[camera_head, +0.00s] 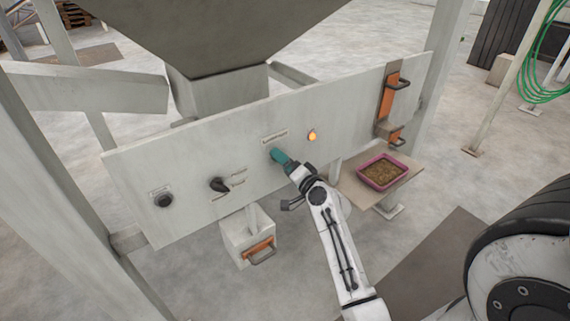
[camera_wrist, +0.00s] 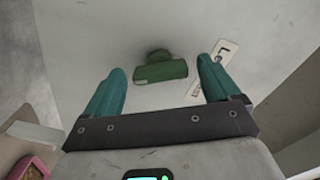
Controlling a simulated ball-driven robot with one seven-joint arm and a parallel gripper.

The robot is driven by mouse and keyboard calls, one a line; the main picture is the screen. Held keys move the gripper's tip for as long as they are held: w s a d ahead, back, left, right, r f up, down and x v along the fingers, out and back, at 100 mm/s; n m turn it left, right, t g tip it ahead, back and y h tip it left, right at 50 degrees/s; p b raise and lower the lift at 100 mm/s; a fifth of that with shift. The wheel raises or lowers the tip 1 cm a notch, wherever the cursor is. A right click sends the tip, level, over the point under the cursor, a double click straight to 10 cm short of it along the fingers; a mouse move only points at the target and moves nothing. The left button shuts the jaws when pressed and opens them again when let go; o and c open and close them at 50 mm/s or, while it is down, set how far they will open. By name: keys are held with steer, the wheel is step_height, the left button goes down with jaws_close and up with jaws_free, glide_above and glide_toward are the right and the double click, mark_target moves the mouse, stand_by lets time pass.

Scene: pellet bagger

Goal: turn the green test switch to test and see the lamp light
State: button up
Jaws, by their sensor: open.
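The green test switch (camera_wrist: 160,68) shows in the wrist view on the pale panel, its handle lying crosswise in that picture. A white label (camera_wrist: 213,72) with dark print is beside it. My gripper (camera_wrist: 160,88) is open, with one teal finger at each side of the switch and a gap to each. In the head view my gripper (camera_head: 279,156) is at the middle of the panel (camera_head: 340,108) and hides the switch. The lamp (camera_head: 311,135), right of my gripper, glows orange.
Left on the panel are a black knob (camera_head: 163,200) and a black selector (camera_head: 218,185). An orange-handled bin (camera_head: 247,235) hangs below. A pink tray of pellets (camera_head: 380,172) sits on a shelf at right, below an orange bracket with handles (camera_head: 390,100).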

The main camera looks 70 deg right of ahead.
steer(key=b+v, duration=0.2)
steer(key=v, duration=0.8)
steer(key=shift+s+a, duration=0.2)
steer(key=shift+s, duration=0.15)
steer(key=w+a+f+n+g+y, duration=0.2)
steer(key=a+f+n+y, duration=0.3)
steer(key=a, duration=0.4)
steer(key=w+a+f+n+g+y, duration=0.25)
steer(key=a+f+n+y, duration=0.25)
steer(key=a, duration=0.5)
steer(key=s+a+f+n+g, duration=0.4)
steer(key=s+a+n+g, duration=0.4)
steer(key=s, duration=0.4)
steer(key=a+g, duration=0.1)
steer(key=a, duration=0.1)
steer(key=shift+s+a+f+g+h, duration=0.2)
steer(key=shift+s+a+g+h, duration=0.1)
steer(key=shift+a+g, duration=0.1)
steer(key=shift+c, duration=0.3)
